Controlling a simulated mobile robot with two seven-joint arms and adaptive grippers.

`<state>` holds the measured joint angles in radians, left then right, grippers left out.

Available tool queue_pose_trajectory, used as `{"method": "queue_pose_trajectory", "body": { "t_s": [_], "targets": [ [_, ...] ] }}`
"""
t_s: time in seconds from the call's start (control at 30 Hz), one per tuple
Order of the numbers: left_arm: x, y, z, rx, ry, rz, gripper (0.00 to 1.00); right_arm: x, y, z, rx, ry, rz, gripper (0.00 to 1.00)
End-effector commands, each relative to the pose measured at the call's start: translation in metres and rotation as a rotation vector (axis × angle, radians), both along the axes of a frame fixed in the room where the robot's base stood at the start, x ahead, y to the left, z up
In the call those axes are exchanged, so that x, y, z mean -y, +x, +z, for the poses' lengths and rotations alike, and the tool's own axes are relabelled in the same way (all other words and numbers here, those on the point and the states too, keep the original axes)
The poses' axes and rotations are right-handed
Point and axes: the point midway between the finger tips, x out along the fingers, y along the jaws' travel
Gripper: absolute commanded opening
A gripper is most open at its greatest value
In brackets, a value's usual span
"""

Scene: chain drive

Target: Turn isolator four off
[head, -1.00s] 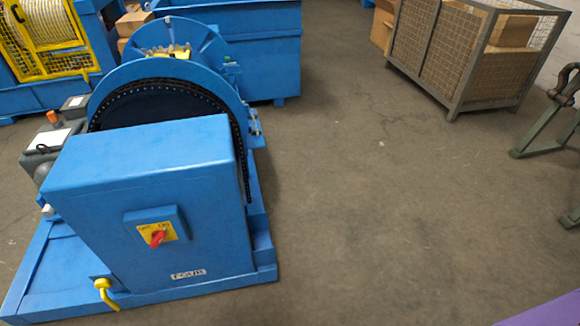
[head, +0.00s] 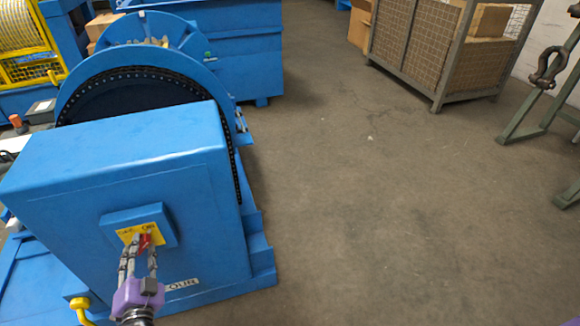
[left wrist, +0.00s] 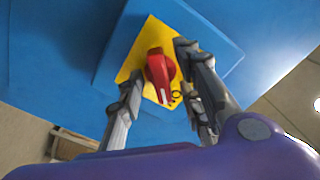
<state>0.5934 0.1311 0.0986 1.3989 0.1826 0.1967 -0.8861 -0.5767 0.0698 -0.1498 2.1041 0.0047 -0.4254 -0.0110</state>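The isolator has a red rotary handle (head: 146,242) on a yellow plate (head: 126,235), set in a blue switch box (head: 124,217) on the front of a large blue housing (head: 95,190). A label (head: 181,285) below ends in "OUR", its start hidden. My left gripper (head: 140,250) is at the switch, its fingers partly covering plate and handle. In the left wrist view the handle (left wrist: 160,75) lies between the fingers of the left gripper (left wrist: 160,62), which are spread around it. The right finger is very close to it; contact cannot be told. My right gripper is not in view.
A yellow hooked pipe (head: 80,308) sticks out at the housing's lower left. A chain wheel (head: 140,75) stands behind the housing. A mesh cage with boxes (head: 435,60) and a green stand with a shackle (head: 530,105) are at right. The floor (head: 370,210) between is clear.

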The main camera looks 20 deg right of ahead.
Motion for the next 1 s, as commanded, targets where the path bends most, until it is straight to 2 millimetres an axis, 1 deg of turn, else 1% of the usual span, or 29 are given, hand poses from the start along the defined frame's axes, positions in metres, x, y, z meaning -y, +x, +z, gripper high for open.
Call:
{"method": "queue_pose_trajectory", "body": {
  "t_s": [0.1, 0.33, 0.37, 0.6, 0.87, 1.0],
  "targets": [
    [0.0003, 0.0063, -0.0005, -0.001, 0.000, 0.000, 0.33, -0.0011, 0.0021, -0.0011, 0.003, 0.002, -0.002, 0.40],
    [0.0003, 0.0069, -0.0003, -0.001, -0.001, 0.000, 0.33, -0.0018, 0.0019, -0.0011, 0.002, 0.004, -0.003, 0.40],
    [0.0003, 0.0069, -0.0003, -0.001, -0.001, 0.000, 0.32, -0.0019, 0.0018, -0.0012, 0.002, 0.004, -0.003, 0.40],
    [0.0004, 0.0067, -0.0004, -0.001, -0.001, 0.000, 0.00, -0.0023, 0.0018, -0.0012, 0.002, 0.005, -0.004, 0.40],
    [0.0004, 0.0066, -0.0003, -0.002, -0.008, 0.000, 0.00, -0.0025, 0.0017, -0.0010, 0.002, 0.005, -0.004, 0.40],
    [0.0004, 0.0066, -0.0001, -0.003, -0.040, 0.000, 0.00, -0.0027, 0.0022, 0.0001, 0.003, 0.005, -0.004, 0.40]
  ]
}}
